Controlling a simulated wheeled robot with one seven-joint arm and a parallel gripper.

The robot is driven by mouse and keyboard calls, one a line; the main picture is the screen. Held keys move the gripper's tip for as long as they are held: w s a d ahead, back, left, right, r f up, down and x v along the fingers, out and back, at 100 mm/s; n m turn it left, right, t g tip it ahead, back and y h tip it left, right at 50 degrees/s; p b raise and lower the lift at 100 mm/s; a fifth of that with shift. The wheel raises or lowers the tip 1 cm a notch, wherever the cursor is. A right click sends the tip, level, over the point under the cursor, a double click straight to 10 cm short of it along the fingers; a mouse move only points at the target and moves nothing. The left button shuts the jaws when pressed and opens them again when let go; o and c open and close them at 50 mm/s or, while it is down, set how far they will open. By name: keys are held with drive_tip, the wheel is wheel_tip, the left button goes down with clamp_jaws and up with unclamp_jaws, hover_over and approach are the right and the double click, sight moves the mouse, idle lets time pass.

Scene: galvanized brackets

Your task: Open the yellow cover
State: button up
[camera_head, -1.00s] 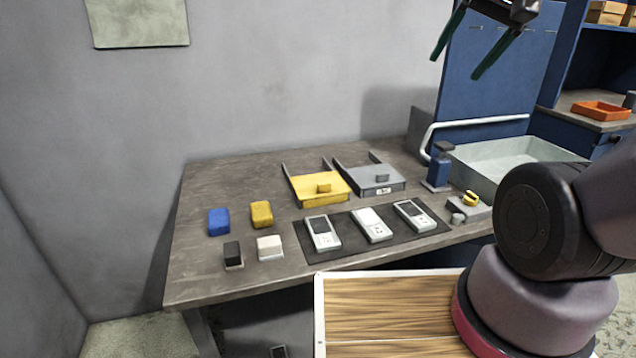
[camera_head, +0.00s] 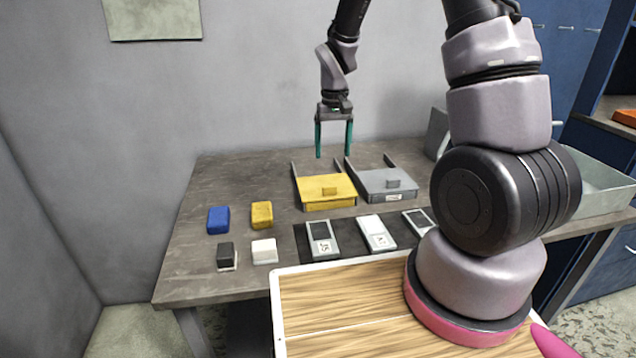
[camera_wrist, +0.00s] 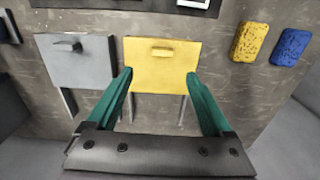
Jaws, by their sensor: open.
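The yellow cover (camera_head: 326,190) lies flat and closed on the table between two thin rails, with a small raised handle (camera_head: 335,183) on top. In the wrist view the yellow cover (camera_wrist: 161,66) is in the middle, its handle (camera_wrist: 162,52) toward the top edge. My gripper (camera_head: 333,155) is open and empty, pointing down above the back end of the cover's rails, apart from the cover. In the wrist view its green fingers (camera_wrist: 161,75) appear on either side of the cover's lower part. Nothing is between the fingers.
A similar grey cover (camera_head: 384,185) lies right beside the yellow one. Several handheld devices lie on a dark mat (camera_head: 352,249) in front. Blue (camera_head: 218,220) and yellow (camera_head: 262,215) blocks, a dark block (camera_head: 227,256) and a white block (camera_head: 264,251) stand left. The table's left back is clear.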

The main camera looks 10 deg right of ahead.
sight(330, 186)
drive_tip(key=f, duration=1.1)
drive_tip(key=shift+w+a+f, duration=0.15)
drive_tip(key=shift+a+f, duration=0.15)
drive_tip(key=shift+f, duration=0.1)
clamp_jaws()
